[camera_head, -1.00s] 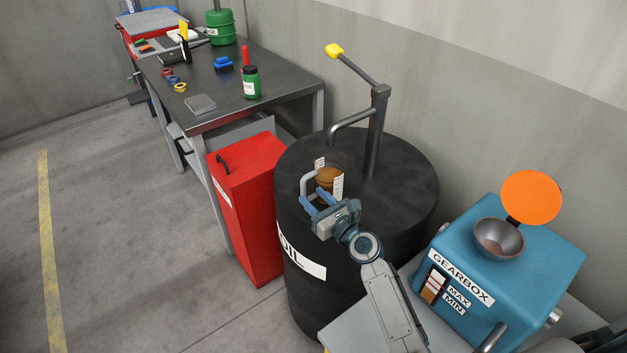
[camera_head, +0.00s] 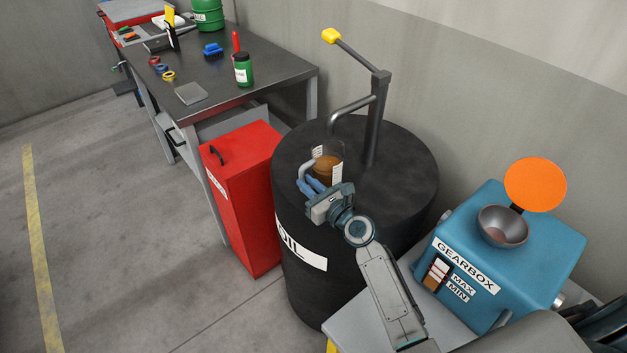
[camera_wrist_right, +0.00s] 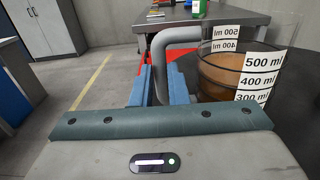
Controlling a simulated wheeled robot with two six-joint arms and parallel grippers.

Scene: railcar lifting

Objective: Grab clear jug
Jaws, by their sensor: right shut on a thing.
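The clear jug (camera_head: 328,166) holds brown liquid and stands on top of the black oil drum (camera_head: 400,160), under the pump spout. Its grey handle (camera_head: 304,168) points left toward me. In the right wrist view the jug (camera_wrist_right: 228,75) shows white measure labels, and its handle (camera_wrist_right: 172,38) comes down between the blue fingers. My right gripper (camera_head: 309,184) is shut on the jug's handle. In the right wrist view the right gripper (camera_wrist_right: 162,86) has a finger on each side of the handle. My left gripper is not in view.
The hand pump (camera_head: 376,120) with a yellow knob rises from the drum behind the jug. A red cabinet (camera_head: 245,190) and a dark workbench (camera_head: 215,85) stand left. A blue gearbox (camera_head: 500,260) with a funnel (camera_head: 503,227) stands right. The floor at left is clear.

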